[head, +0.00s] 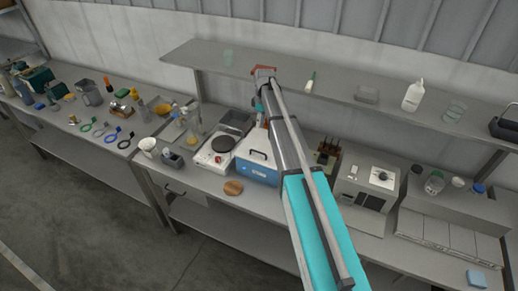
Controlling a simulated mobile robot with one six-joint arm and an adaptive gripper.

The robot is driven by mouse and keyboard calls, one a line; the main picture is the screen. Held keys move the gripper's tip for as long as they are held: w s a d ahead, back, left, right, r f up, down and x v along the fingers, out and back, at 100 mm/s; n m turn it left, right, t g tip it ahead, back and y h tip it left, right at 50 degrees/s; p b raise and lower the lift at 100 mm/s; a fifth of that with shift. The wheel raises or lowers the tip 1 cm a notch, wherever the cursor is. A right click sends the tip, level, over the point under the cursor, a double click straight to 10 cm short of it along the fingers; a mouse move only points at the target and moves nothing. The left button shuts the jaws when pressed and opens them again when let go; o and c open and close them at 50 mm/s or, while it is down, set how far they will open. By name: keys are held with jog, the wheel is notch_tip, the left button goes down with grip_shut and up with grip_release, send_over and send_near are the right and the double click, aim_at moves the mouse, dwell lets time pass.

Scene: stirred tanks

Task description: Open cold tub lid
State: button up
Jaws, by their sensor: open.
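The cold tub (257,173) is a blue box on the bench, just left of my arm. Its white lid (254,143) has a dark handle (258,155) and looks closed; my arm hides part of its right side. My gripper (260,108) is open at the far end of my arm, small in the head view, above and behind the tub and apart from the lid handle. Its fingers are hard to make out.
A shelf (385,100) runs above the back of the bench, close to my arm's end. A white hotplate (216,154) stands left of the tub, and a brown round pad (233,188) lies in front. A grey instrument (366,189) stands to the right.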

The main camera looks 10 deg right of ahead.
jog(key=shift+f, duration=0.15)
jog(key=b, duration=1.3)
send_over(258, 149)
jog(key=s+a, duration=0.1)
jog(key=s, duration=0.4)
notch_tip(258, 149, down, 13)
jog(key=shift+w+f, duration=0.1)
grip_shut()
